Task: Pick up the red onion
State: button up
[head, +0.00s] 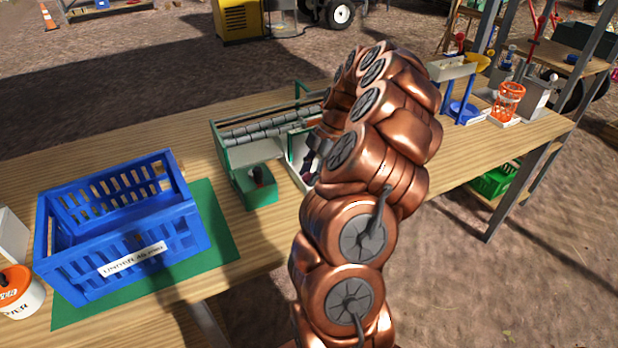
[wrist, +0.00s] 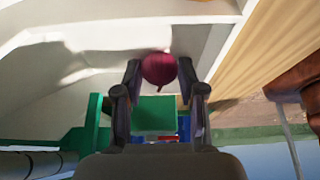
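The red onion (wrist: 159,69) shows in the wrist view, round and dark purple-red with a short point at its lower end. It lies between the tips of my gripper (wrist: 160,72), with one dark finger on each side. The fingers stand apart about the onion's width; I cannot tell whether they press on it. White walls of the onion elevator surround the onion in this view. In the head view the elevator (head: 257,150), with grey rollers and a green frame, stands on the wooden table.
A blue crate (head: 180,232) stands on a green mat (head: 215,228) to the left of the elevator. A white and orange bucket (head: 17,293) is at the table's left edge. An orange basket (head: 508,101) and a blue stand (head: 462,108) are at the table's right end.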

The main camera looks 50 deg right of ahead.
aim_at(304, 176)
jog(key=c, duration=0.3)
jog(key=shift+c, duration=0.2)
jog(key=shift+r+b, duration=0.5)
jog(key=shift+r, duration=1.35)
jog(key=shift+s+a, duration=0.45)
jog(key=shift+a, duration=0.1)
jog(key=s+a+b, duration=0.1)
jog(key=s+a, duration=0.2)
jog(key=s+a+r, duration=0.1)
jog(key=s+a, duration=0.2)
jog(key=a, duration=0.1)
jog(key=s+a+b, duration=0.1)
jog(key=s+a, duration=0.2)
jog(key=a, duration=0.1)
jog(key=shift+s+a+r+b, duration=0.1)
jog(key=shift+s+r+b, duration=0.1)
jog(key=shift+b, duration=0.15)
